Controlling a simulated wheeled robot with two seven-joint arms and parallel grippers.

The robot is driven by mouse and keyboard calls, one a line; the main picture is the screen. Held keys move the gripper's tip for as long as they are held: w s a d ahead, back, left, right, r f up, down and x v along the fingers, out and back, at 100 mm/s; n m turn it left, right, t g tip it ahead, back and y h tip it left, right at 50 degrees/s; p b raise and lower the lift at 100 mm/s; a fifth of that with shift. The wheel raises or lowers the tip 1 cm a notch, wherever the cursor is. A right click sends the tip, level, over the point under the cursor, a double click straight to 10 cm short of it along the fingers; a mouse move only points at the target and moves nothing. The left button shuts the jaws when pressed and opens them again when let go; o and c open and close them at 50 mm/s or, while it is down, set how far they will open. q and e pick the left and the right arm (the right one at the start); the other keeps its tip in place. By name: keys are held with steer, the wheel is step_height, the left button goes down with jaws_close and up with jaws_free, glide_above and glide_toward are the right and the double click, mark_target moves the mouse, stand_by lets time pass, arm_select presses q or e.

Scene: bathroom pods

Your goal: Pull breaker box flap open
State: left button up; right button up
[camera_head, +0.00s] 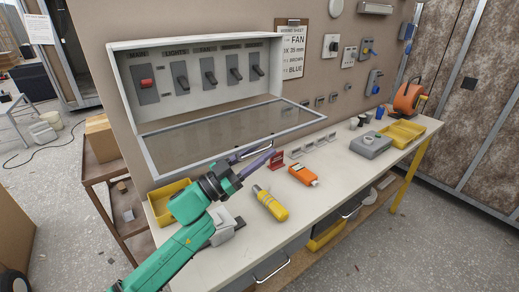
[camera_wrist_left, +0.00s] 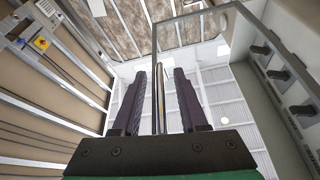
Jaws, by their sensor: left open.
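The breaker box (camera_head: 125,83) is a light grey wall box with a red switch and several dark switches inside. Its clear flap (camera_head: 195,142), framed in grey, is swung down and sticks out from the box's lower edge. A thin handle (camera_head: 248,152) sits on the flap's outer edge. My right gripper is not in view.
The workbench (camera_head: 330,188) below holds a yellow-handled tool (camera_head: 270,204), an orange meter (camera_head: 303,174), a yellow bin (camera_head: 160,203) and a grey box (camera_head: 371,145). A clipboard sign (camera_head: 293,50) hangs right of the breaker box. The air in front of the flap looks free.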

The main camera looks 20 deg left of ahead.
arm_select(q)
jaws_close()
stand_by(1.3)
